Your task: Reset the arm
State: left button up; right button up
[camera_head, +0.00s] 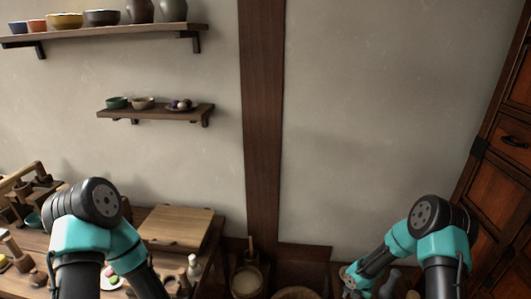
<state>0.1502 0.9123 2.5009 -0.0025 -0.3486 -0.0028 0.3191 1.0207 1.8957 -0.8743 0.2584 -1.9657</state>
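My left arm (88,215) comes up from the lower left, and its teal and black forearm runs down to the right and out at the bottom edge. My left gripper is out of the picture. My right arm (440,235) stands at the lower right, and its forearm runs down to the left toward the bottom edge. The wrist part (358,278) shows there, but I can make out no fingers of the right gripper. Whether either gripper holds anything is hidden.
A wooden table at the left bears a wooden board (176,227), a small bottle (194,266) and other small items. A bucket (246,282) and a round rim (297,293) are at bottom centre. Wall shelves (157,112) hold bowls. A wooden cabinet (508,150) stands at right.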

jog(key=s+a+r+m, duration=0.2)
jog(key=s+a+m, duration=0.2)
jog(key=s+m, duration=0.3)
jog(key=s+a+r+m+y, duration=0.1)
jog(key=s+a+m, duration=0.3)
jog(key=m, duration=0.9)
jog(key=s+a+r+m+y, duration=0.1)
jog(key=s+a+r+m, duration=0.2)
jog(key=s+m, duration=0.7)
jog(key=shift+s+a+t, duration=0.3)
jog(key=shift+a+t, duration=0.1)
jog(key=shift+a, duration=0.65)
jog(key=shift+r, duration=0.1)
